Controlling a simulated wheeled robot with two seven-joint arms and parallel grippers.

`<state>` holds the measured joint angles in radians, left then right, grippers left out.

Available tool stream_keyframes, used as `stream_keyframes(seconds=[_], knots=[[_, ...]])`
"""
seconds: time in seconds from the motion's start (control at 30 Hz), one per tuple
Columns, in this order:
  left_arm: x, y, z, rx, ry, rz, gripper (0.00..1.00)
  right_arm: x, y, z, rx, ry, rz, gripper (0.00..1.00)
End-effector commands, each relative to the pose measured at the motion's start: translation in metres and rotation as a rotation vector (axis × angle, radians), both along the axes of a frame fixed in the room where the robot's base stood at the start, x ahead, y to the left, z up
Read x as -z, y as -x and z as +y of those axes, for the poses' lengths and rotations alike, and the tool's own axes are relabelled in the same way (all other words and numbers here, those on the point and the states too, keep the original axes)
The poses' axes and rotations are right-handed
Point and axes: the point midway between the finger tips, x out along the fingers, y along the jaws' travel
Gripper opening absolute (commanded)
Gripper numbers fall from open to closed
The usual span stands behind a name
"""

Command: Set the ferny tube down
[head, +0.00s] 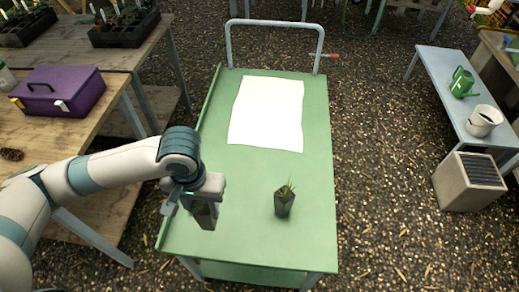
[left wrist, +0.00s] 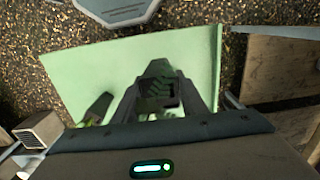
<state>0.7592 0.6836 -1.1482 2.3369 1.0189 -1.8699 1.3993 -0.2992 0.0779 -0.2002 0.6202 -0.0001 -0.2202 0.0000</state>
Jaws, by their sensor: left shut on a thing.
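My left gripper (head: 204,203) is over the near left part of the green cart top (head: 240,238). It is shut on a dark, square-sided plant tube, which also shows between the fingers in the left wrist view (left wrist: 158,92). Only a little green shows by the held tube; its foliage is mostly hidden by the gripper, so I cannot tell if it is ferny. I cannot tell whether its base touches the cart. A second dark tube (head: 284,204) with thin, grassy green leaves stands upright to the right, apart from the gripper. My right gripper is not in view.
A white sheet (head: 267,112) lies flat on the cart's far half. The cart has a raised handle (head: 276,23) at its far end. A wooden bench with a purple box (head: 62,92) stands left. A grey bench (head: 452,88) stands right. Bare cart top surrounds the standing tube.

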Motion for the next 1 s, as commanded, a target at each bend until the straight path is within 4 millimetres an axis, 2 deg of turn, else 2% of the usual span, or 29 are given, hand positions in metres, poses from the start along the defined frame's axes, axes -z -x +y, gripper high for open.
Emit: stream_keyframes(seconds=[0.17, 0.27, 0.7, 0.83, 1.0], knots=[[0.004, -0.009, -0.002, -0.001, -0.001, 0.0, 0.0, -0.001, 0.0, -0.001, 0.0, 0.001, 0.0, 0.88], [0.011, -0.02, -0.004, -0.004, -0.001, 0.0, 0.0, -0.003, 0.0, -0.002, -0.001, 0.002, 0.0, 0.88], [0.057, -0.096, -0.02, -0.002, -0.001, 0.0, 0.0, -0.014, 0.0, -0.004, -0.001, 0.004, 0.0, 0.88], [0.066, -0.109, -0.023, -0.001, -0.001, 0.0, 0.0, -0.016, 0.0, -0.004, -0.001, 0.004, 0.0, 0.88], [0.07, -0.115, -0.024, -0.001, 0.0, -0.001, 0.0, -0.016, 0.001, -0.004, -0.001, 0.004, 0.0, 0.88]])
